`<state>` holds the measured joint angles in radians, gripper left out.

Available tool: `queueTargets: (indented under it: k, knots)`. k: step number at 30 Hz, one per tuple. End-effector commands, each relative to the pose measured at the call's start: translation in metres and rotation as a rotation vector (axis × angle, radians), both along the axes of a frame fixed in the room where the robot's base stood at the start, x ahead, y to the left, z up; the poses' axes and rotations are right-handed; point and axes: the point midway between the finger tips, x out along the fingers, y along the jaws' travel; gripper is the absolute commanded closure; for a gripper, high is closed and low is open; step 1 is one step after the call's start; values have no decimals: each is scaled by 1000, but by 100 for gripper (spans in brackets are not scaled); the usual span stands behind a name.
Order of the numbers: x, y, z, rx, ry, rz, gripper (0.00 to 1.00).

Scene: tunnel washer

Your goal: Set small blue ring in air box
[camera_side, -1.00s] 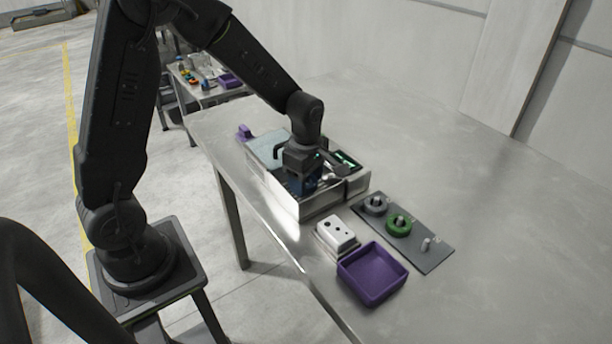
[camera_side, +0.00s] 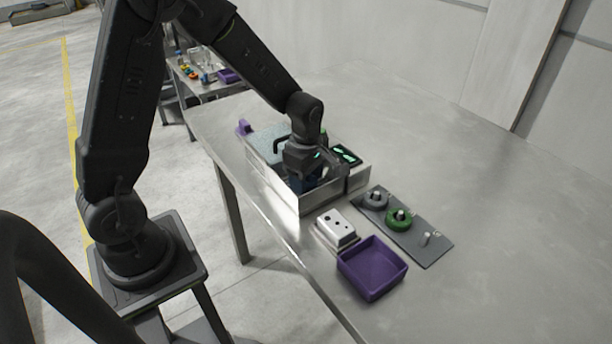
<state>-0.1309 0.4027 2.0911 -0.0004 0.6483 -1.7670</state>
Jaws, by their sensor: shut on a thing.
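My gripper (camera_side: 303,184) points down into the open metal washer box (camera_side: 314,202) on the table. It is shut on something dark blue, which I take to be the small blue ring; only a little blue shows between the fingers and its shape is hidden. The gripper and the box's near wall hide most of the inside, so I cannot tell whether the ring touches anything there. I cannot make out which section is the air box; a section with bright green marks (camera_side: 346,154) lies at the box's right side.
A grey peg plate (camera_side: 430,250) to the right holds a grey ring (camera_side: 376,197) and a green ring (camera_side: 399,219); its third peg (camera_side: 426,238) is bare. A white block with holes (camera_side: 336,228) and an empty purple tray (camera_side: 372,268) stand in front. The table's right side is clear.

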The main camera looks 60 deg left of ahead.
Motion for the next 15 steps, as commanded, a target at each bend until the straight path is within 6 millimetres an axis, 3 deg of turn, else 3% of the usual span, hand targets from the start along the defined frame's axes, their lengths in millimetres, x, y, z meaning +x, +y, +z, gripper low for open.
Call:
queueTargets:
  k: [7, 8, 15]
  knots:
    - [0, 0, 0, 0, 0, 0, 67]
    - [0, 0, 0, 0, 0, 0, 42]
    - [0, 0, 0, 0, -1, 0, 19]
